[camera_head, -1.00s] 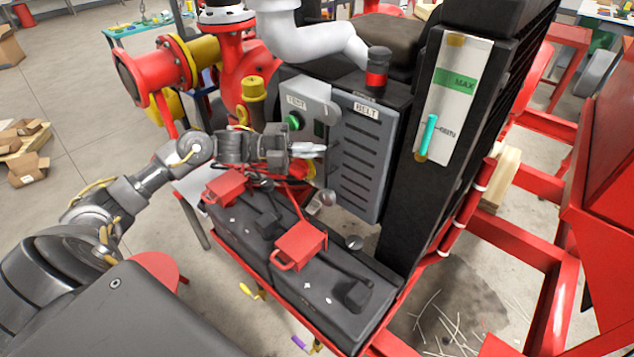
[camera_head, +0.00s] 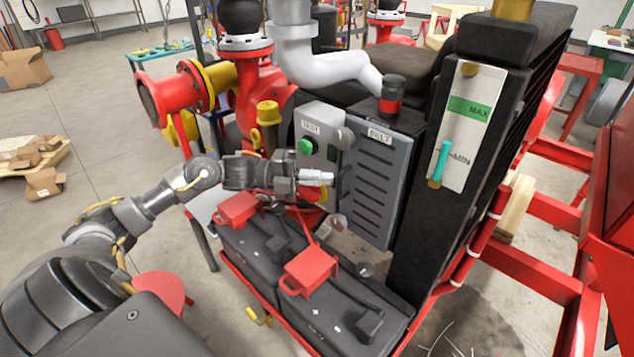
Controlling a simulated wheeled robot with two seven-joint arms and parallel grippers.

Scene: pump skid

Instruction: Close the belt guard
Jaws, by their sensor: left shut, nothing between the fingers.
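The belt guard (camera_head: 377,188) is a grey slotted panel with a "BELT" label at its top, in the middle of the head view. It stands upright on the skid between the test box and the tall black radiator. I cannot tell whether its edge is flush with the housing. My left gripper (camera_head: 330,178) is shut and empty. Its fingertips point right, close to the guard's left edge; I cannot tell whether they touch it. My right gripper is not in view.
The test box (camera_head: 316,150) with a green button is just left of the guard. Black batteries (camera_head: 265,250) with red terminal covers (camera_head: 310,270) lie below my left gripper. The radiator (camera_head: 440,215) stands close on the guard's right. Red frame rails (camera_head: 530,267) extend right.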

